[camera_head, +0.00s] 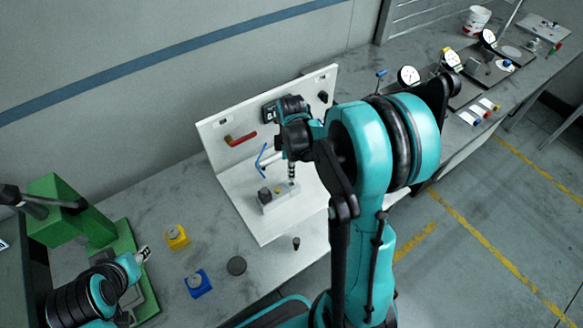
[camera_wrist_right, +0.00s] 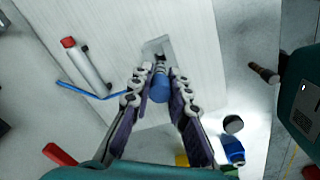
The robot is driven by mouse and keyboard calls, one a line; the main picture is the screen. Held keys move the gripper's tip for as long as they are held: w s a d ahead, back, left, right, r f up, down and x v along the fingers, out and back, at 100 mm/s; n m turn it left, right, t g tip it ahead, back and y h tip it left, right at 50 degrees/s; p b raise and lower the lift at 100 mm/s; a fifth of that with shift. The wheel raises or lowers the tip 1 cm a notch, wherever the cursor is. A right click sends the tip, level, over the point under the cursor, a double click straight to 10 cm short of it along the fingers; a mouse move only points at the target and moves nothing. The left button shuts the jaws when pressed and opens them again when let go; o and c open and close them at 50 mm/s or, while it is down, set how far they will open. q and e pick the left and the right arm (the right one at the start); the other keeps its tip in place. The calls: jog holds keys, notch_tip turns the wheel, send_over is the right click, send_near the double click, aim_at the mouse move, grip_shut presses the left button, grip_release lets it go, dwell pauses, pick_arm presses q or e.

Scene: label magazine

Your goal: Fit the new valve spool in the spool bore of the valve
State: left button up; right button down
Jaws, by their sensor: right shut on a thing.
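The valve (camera_head: 280,201) is a small pale grey block with dark knobs on the white board; in the right wrist view its grey block (camera_wrist_right: 155,46) shows just beyond my fingertips. My right gripper (camera_head: 292,179) is directly above the valve, pointing down. In the right wrist view, my right gripper (camera_wrist_right: 160,84) is shut on a blue-ended cylinder (camera_wrist_right: 159,91), which I take for the new valve spool. The spool's far end and the bore are hidden, so I cannot tell whether it is in the bore. My left gripper (camera_head: 143,254) is at lower left, away from the valve; its opening is too small to judge.
A small dark cylinder (camera_head: 296,243) stands near the board's front edge. A yellow block (camera_head: 177,237), blue block (camera_head: 198,283) and dark disc (camera_head: 236,266) sit left. A green press (camera_head: 75,215) stands far left.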

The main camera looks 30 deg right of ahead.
jog(key=shift+f+b, duration=0.5)
jog(key=shift+f, duration=0.4)
dwell(1.2)
jog(key=shift+f+b, duration=1.95)
jog(key=shift+f, duration=0.05)
jog(key=c, duration=1.4)
grip_release()
jog(key=shift+r, duration=0.1)
jog(key=shift+o, duration=0.2)
notch_tip(320, 180, up, 12)
